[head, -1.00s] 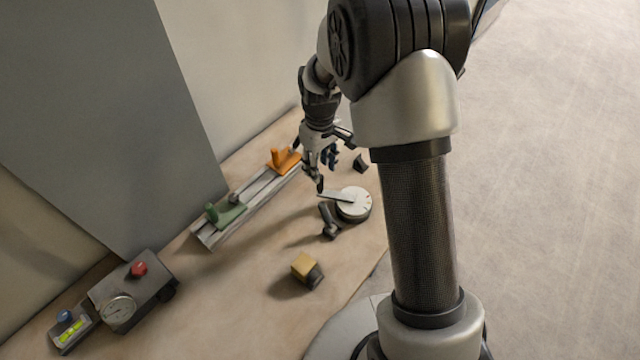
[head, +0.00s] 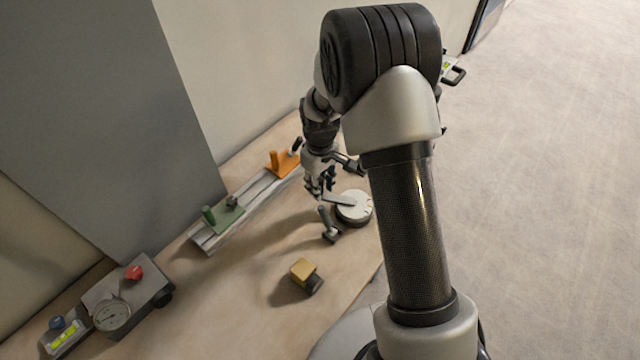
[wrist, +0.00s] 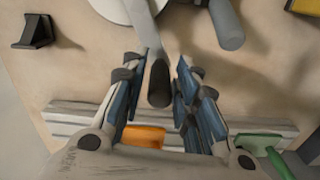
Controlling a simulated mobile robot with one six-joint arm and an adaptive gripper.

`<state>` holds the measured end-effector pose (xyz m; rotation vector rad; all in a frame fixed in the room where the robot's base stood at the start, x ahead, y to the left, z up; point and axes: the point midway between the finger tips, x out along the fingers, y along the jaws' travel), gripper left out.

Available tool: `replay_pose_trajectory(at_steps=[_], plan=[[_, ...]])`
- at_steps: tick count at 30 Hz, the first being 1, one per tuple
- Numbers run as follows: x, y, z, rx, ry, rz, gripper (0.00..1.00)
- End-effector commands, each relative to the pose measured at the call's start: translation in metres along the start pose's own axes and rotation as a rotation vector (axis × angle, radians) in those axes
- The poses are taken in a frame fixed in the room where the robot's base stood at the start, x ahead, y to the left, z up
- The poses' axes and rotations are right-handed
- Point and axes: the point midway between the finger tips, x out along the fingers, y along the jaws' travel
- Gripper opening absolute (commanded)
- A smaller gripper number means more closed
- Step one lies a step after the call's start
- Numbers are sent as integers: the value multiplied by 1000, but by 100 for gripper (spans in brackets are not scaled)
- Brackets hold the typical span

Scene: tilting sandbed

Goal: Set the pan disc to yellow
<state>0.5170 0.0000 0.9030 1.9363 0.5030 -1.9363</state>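The pan disc (head: 354,209) is a round white dial on a dark base, right of centre in the head view. A flat grey lever (head: 338,200) reaches left from it. In the wrist view the disc (wrist: 118,8) is cut off at the top edge, and the lever (wrist: 148,40) runs down to a dark round-ended peg (wrist: 159,84). My gripper (head: 320,190) is open; in the wrist view its fingers (wrist: 164,58) stand on either side of the lever and peg, with gaps visible. I cannot tell the disc's colour setting.
A dark-grey cylindrical handle (head: 328,224) stands beside the disc. A rail (head: 205,242) with green (head: 226,213) and orange (head: 283,162) sliders lies behind. A yellow block (head: 303,271) sits in front. A box with a red knob (head: 134,272) and gauge is far left. A black wedge (wrist: 33,32) is near.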

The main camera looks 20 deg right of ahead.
Motion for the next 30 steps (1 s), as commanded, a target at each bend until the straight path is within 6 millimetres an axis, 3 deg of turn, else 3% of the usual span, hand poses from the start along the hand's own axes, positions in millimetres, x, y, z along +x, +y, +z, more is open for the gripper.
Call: replay_pose_trajectory(at_steps=[11, 25, 30], plan=[[0, 0, 0, 0, 0, 0, 0], [0, 1, 0, 6, 0, 0, 0], [-1, 14, -8, 146, 1, 0, 0]])
